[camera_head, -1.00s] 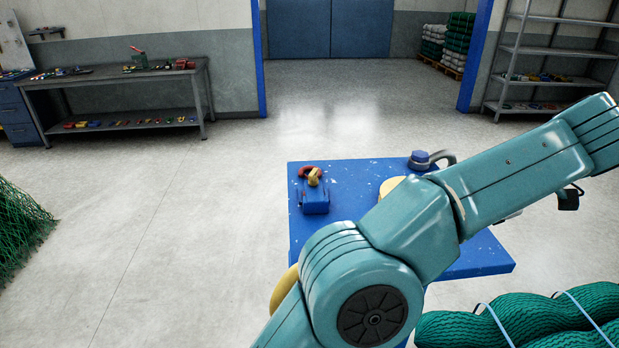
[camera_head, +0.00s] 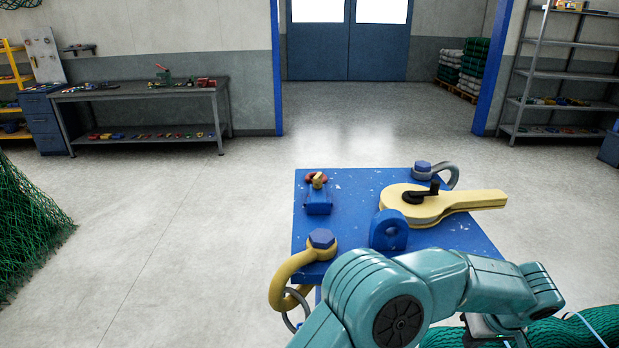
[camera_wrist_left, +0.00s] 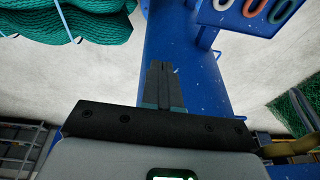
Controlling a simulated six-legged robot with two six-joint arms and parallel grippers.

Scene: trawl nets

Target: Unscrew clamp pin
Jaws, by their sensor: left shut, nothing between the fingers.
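On the blue bench top (camera_head: 420,240) stands a small blue block (camera_head: 318,203) with a brass-yellow piece (camera_head: 318,180) and a red part (camera_head: 312,175) at its back. A yellow shackle (camera_head: 281,281) with a blue hex-headed pin (camera_head: 322,238) hangs at the front left edge. A grey shackle with a blue pin head (camera_head: 422,167) lies at the back. I cannot tell for sure which one is the clamp pin. My left gripper (camera_wrist_left: 163,85) is shut and empty over a blue beam (camera_wrist_left: 180,40) in the left wrist view. In the head view its fingers are hidden below my forearm.
A yellow disc-shaped tool with a black crank (camera_head: 430,200) and a blue lug (camera_head: 388,231) are on the bench. Green net rolls (camera_head: 590,325) lie at the lower right. In the left wrist view, coloured rings (camera_wrist_left: 253,7) hang on a blue panel.

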